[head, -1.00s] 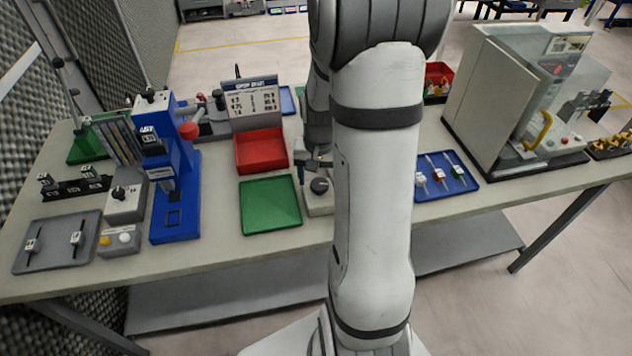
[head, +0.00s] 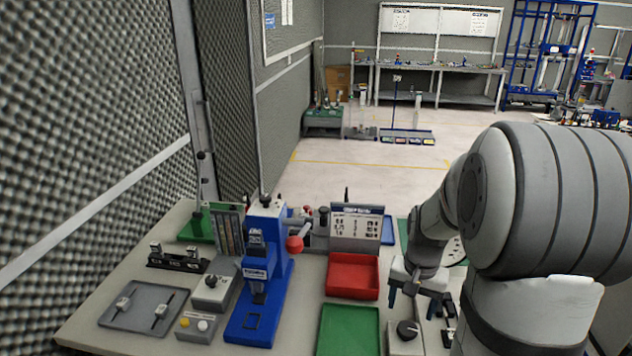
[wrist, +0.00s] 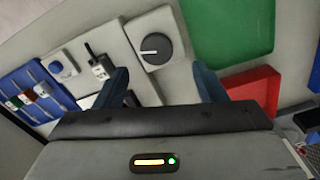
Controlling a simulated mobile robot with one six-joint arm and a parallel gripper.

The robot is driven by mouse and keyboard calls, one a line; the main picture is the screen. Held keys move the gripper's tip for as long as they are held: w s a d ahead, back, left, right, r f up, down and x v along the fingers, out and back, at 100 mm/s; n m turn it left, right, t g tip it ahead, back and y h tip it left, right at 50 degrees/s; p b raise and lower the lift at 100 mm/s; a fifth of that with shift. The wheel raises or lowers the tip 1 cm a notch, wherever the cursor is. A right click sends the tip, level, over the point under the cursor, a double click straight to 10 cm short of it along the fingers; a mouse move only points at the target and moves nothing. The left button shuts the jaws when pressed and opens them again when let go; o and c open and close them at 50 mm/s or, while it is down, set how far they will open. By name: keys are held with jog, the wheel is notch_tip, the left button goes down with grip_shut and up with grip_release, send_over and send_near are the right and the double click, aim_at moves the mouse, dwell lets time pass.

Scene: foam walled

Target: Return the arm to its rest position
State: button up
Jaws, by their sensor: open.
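My arm (head: 545,215) stands at the right of the head view, its elbow large and near, its forearm reaching down over the bench. My gripper (head: 413,305) hangs above the bench, to the right of the red tray, with its blue fingers apart. In the wrist view my gripper (wrist: 160,80) shows two spread fingers with nothing held between them. A light box with a dark round dial (wrist: 157,48) lies beyond the fingers. The same dial box (head: 406,335) is below my gripper in the head view.
The red tray (head: 352,277) and green tray (head: 348,332) lie left of my gripper. A blue press (head: 262,285), a grey tray (head: 143,308) and a sign stand (head: 355,225) are further left and behind. In the wrist view, a blue tray (wrist: 38,92) holds small parts.

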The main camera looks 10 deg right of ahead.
jog(key=s+a+r+n+t, duration=0.3)
jog(key=s+a+r+n, duration=0.3)
jog(key=s+a+r, duration=0.4)
jog(key=s+a, duration=0.3)
jog(key=shift+n, duration=0.3)
jog(key=shift+w, duration=0.1)
jog(key=shift+c, duration=0.5)
